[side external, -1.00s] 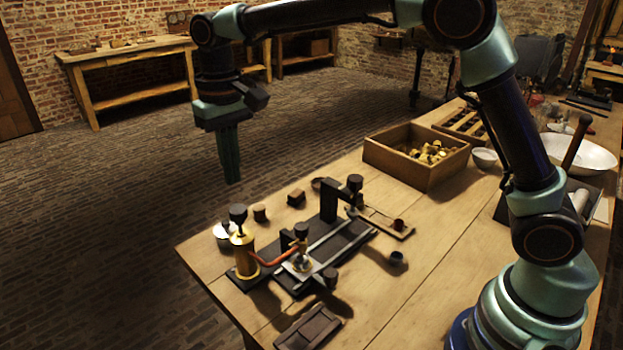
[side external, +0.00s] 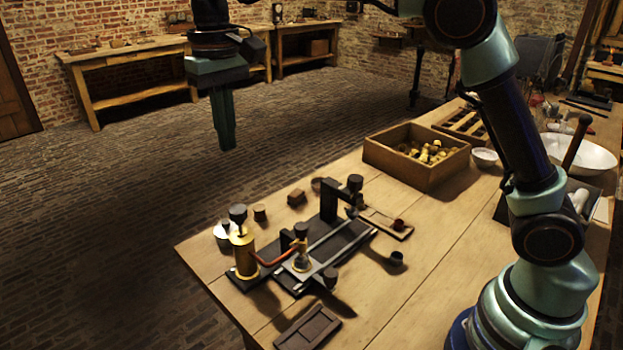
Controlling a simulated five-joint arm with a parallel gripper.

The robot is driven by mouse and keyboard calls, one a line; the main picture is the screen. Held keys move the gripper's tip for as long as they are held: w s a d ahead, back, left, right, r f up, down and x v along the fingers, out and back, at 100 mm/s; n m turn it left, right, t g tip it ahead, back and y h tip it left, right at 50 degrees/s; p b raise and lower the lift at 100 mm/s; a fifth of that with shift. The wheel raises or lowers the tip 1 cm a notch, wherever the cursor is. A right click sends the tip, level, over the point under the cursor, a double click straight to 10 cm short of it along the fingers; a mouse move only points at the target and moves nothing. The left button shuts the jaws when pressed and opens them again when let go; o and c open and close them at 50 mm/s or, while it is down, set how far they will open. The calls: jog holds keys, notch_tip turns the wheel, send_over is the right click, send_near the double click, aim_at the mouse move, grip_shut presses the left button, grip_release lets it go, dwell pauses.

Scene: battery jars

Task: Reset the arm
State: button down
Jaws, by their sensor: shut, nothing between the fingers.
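My gripper (side external: 227,146) hangs at the upper left of the side external view, pointing straight down. Its green fingers are shut together with nothing between them. It is raised clear of the workbench (side external: 420,255), and the brick floor shows behind it. It touches nothing. My forearm runs out of the top of the picture, so part of it is hidden.
On the bench are a brass cylinder (side external: 243,254), a dark-based apparatus (side external: 328,208) with a rail, and a small dark tray (side external: 307,328). A wooden box (side external: 400,172) of brass pieces and a white bowl (side external: 590,155) stand farther right. The air around my gripper is free.

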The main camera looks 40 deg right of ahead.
jog(key=shift+d, duration=0.1)
jog(key=s+d+r+t, duration=0.2)
jog(key=s+d+t, duration=0.1)
jog(key=s+d, duration=0.6)
jog(key=s+d+f+t, duration=0.2)
jog(key=s+d+f, duration=0.4)
jog(key=s+d, duration=0.1)
jog(key=shift+s+d+f+t, duration=0.3)
jog(key=shift+s+d+f, duration=0.05)
jog(key=shift+s, duration=0.2)
